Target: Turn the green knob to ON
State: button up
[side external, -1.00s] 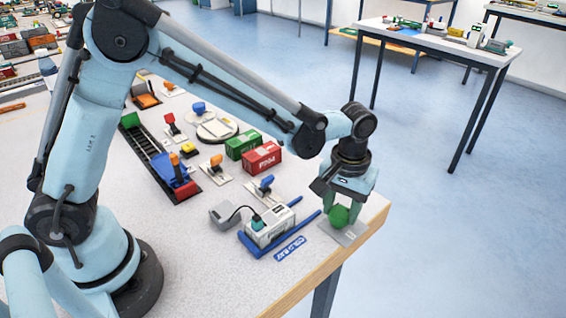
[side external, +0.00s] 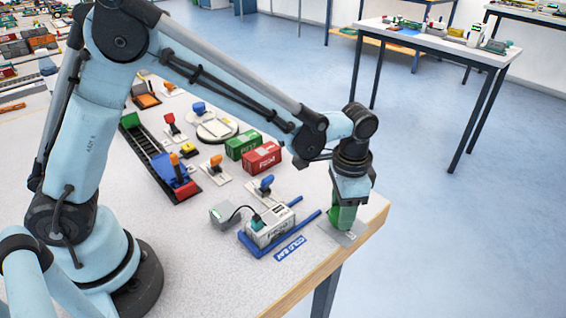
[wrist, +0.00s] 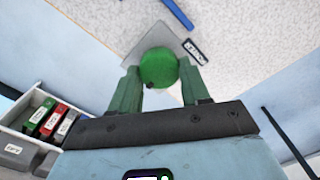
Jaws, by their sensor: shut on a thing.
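The green knob (wrist: 158,68) is round and sits on a grey plate (side external: 345,236) near the table's front right corner. My gripper (side external: 343,218) points down over the plate and is shut on the knob. In the wrist view my gripper's green fingers (wrist: 160,88) stand on either side of the knob. In the side view the fingers mostly hide the knob.
Left of the knob, a white box (side external: 270,226) stands in a blue rail holder beside a "COLD BAY" label (side external: 290,248). A blue-handled lever (side external: 265,184), a red container (side external: 261,158) and a green container (side external: 243,145) stand behind. The table edge is close on the right.

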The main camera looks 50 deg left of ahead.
jog(key=shift+m, duration=0.9)
jog(key=o, duration=1.1)
jog(key=shift+c, duration=0.2)
jog(key=shift+r, duration=0.1)
notch_tip(320, 180, up, 12)
jog(key=s+a+f+n+t, duration=0.1)
jog(key=s+a+n+t, duration=0.6)
jog(key=s+a, duration=0.4)
jog(key=a+n, duration=0.1)
jog(key=a, duration=0.4)
jog(key=shift+s+n, duration=0.2)
jog(key=shift+n, duration=0.2)
